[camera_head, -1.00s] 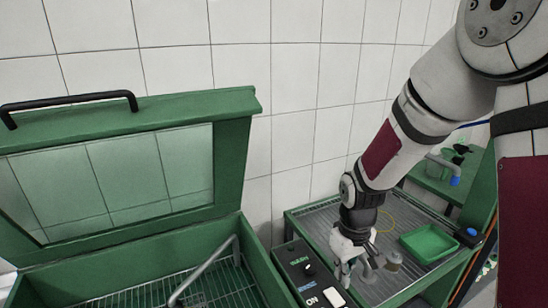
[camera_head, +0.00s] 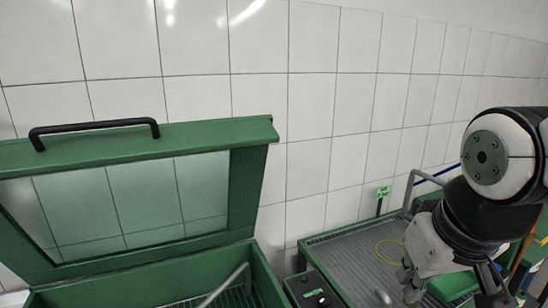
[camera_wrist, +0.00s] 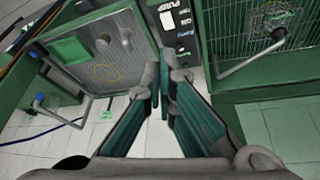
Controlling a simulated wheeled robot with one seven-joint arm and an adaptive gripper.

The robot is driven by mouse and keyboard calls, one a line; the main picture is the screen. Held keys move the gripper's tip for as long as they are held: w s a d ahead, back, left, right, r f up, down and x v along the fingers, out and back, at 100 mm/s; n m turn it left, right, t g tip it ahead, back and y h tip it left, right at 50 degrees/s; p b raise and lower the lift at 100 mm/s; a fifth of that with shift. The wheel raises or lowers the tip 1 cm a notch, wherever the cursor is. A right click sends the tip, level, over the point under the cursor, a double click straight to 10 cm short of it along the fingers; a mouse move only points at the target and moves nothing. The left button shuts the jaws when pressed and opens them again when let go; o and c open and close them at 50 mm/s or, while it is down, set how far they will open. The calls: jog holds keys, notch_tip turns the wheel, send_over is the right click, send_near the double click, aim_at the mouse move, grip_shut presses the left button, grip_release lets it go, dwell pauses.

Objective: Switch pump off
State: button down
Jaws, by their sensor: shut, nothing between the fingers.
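The black pump control panel (camera_head: 312,290) sits at the bottom of the head view, beside the green wash tank (camera_head: 262,272). Only its upper part with a knob and green lettering shows there. In the wrist view the panel (camera_wrist: 184,25) lies beyond the fingers, with white lettering and a pale patch. The knob's setting is too small to read. My gripper (camera_wrist: 165,88) is shut and empty, its fingers apart from the panel. In the head view, my arm is to the right of the panel.
The tank's green-framed lid (camera_head: 135,205) stands open. A ridged worktop (camera_head: 350,255) right of the panel holds a yellow ring (camera_head: 388,252) and small grey parts (camera_wrist: 102,40). A green tray (camera_wrist: 70,50) and a grey spout (camera_wrist: 65,115) are also there. Tiled wall stands behind.

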jog(key=shift+m+t, duration=0.4)
jog(key=shift+t, duration=0.1)
jog(key=s, duration=0.1)
jog(key=s+r, duration=0.1)
jog(key=s, duration=0.1)
jog(key=s+r, duration=0.1)
jog(key=shift+s+a+r, duration=0.15)
jog(key=shift+s+a, duration=0.05)
jog(key=shift+s, duration=0.2)
